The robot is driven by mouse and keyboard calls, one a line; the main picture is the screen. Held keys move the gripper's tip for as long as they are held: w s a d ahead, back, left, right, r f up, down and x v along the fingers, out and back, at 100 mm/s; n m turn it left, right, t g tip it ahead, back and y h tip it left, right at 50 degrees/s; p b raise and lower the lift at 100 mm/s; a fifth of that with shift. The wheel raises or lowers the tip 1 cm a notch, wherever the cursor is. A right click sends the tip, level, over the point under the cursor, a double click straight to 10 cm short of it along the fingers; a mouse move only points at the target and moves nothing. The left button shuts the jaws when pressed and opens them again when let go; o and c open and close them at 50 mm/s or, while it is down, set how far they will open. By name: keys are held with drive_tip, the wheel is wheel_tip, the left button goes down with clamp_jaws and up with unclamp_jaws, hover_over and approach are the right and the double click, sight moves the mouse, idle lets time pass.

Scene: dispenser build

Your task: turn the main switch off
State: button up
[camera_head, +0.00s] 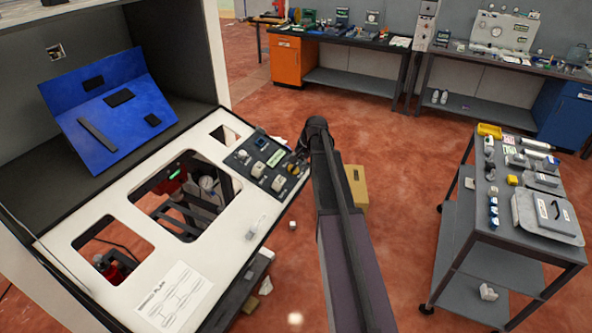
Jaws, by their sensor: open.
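A dark switch plate (240,160) sits at the upper right end of the white dispenser panel (95,230). It carries several small switches and labels. A small yellowish knob (293,169) is at the plate's right edge; it looks like the main switch, but its position is too small to read. My arm reaches up from the bottom centre and bends at the plate's right side. My gripper (301,154) is small and dark there, partly hidden by my arm, open and close to the knob. I cannot tell whether they touch.
A blue folded board (110,112) leans in the grey cabinet at left. The panel has several cut-outs and a paper plan (174,296). A cardboard box (357,185) is on the floor behind my arm. A grey cart (479,232) with parts stands at right; benches line the back.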

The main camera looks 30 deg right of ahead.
drive_tip(key=shift+w+a+f+b, duration=0.15)
drive_tip(key=shift+f+b, duration=0.15)
drive_tip(key=shift+f, duration=0.15)
clamp_jaws()
